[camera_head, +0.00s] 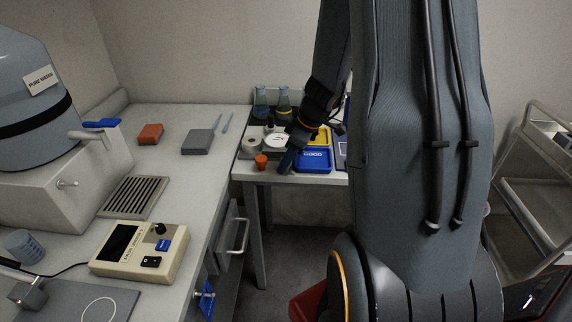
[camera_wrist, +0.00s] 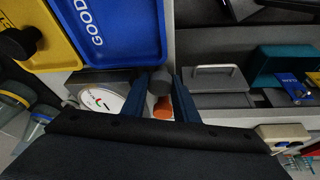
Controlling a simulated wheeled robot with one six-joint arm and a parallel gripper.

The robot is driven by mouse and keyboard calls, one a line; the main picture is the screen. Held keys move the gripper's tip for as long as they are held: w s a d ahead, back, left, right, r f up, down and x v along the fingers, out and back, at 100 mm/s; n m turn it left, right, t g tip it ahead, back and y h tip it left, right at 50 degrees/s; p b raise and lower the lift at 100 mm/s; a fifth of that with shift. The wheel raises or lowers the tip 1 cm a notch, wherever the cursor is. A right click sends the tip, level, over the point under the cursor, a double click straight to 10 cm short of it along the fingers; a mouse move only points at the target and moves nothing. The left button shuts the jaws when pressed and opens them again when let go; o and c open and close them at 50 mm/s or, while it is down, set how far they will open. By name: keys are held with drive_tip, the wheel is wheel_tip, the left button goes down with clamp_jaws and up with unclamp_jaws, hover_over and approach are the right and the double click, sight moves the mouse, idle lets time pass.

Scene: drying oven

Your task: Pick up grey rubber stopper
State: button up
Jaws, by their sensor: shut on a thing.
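My gripper (camera_wrist: 168,84) is shut on the grey rubber stopper (camera_wrist: 159,81), which shows between the two dark blue fingers in the wrist view. In the head view my gripper (camera_head: 287,161) is at the front edge of the far table, just left of the blue "GOOD" tray (camera_head: 313,166). The stopper cannot be made out there. An orange stopper-like piece (camera_wrist: 163,107) shows beyond the fingers in the wrist view; it also stands near the table edge in the head view (camera_head: 261,161).
A yellow tray (camera_head: 322,137) lies behind the blue one. A round dial (camera_wrist: 103,99), a tape roll (camera_head: 253,144) and two flasks (camera_head: 283,101) stand close by. A grey drawer with a handle (camera_wrist: 215,71) is below the gripper. The left counter (camera_head: 176,178) holds a control box (camera_head: 139,251).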

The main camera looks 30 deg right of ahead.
drive_tip(key=shift+r, duration=0.1)
wheel_tip(320, 180, up, 10)
drive_tip(key=shift+f+b, duration=0.2)
drive_tip(key=shift+b, duration=0.45)
drive_tip(key=shift+r+p, duration=0.9)
drive_tip(key=shift+r, duration=1)
